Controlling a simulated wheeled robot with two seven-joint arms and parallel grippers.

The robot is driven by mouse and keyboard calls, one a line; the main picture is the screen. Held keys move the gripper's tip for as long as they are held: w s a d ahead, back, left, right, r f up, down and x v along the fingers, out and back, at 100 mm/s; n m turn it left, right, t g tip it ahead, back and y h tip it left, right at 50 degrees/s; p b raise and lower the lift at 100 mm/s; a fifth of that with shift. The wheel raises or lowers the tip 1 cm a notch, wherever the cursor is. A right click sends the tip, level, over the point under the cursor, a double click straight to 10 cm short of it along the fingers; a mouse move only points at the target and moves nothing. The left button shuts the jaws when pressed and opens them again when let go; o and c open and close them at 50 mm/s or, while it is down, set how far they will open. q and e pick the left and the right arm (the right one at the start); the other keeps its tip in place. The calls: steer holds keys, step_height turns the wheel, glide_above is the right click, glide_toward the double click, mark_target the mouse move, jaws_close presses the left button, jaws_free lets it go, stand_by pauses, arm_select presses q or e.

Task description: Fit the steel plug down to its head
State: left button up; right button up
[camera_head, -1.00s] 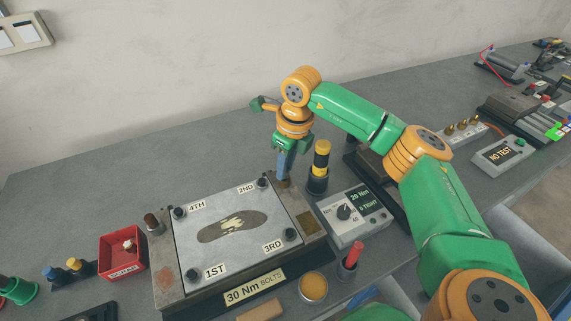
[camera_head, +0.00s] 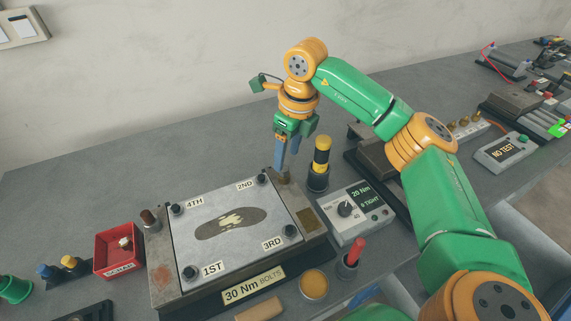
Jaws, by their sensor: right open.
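My right gripper (camera_head: 286,166) points down with its blue fingers apart, just above the far right corner of the mould base (camera_head: 165,275). A small grey metal piece (camera_head: 285,175), which looks like the steel plug, stands at that corner directly below the fingertips. Its lower part and its hole are hard to make out, so I cannot tell how deep it sits. The gripper holds nothing that I can see. My left gripper is not in view.
A metal plate (camera_head: 205,260) with black corner bolts lies on the base. A yellow-banded black tool (camera_head: 320,160) stands close right of the gripper. A torque box (camera_head: 355,213) sits nearer. A red bin (camera_head: 118,250) is at left. The back of the bench is clear.

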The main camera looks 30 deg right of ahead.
steer(key=shift+s+d+r, duration=0.1)
steer(key=shift+s+r, duration=0.05)
steer(key=shift+r, duration=0.65)
steer(key=shift+s+r, duration=0.15)
steer(key=shift+r, duration=0.6)
